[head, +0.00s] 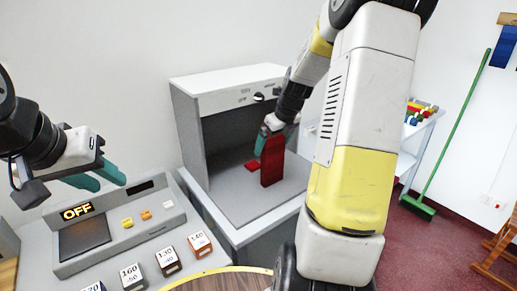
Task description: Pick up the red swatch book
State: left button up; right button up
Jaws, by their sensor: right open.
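The red swatch book (272,163) stands upright inside the grey booth at the middle of the head view. My left gripper (100,178) is open and empty above the grey control panel at the left.
The booth (187,130) has a wall on the left and a white top. My right arm hides much of the booth's right side. A green broom (455,130) leans on the wall at the right.

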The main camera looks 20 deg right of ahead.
jog(key=c, duration=1.5)
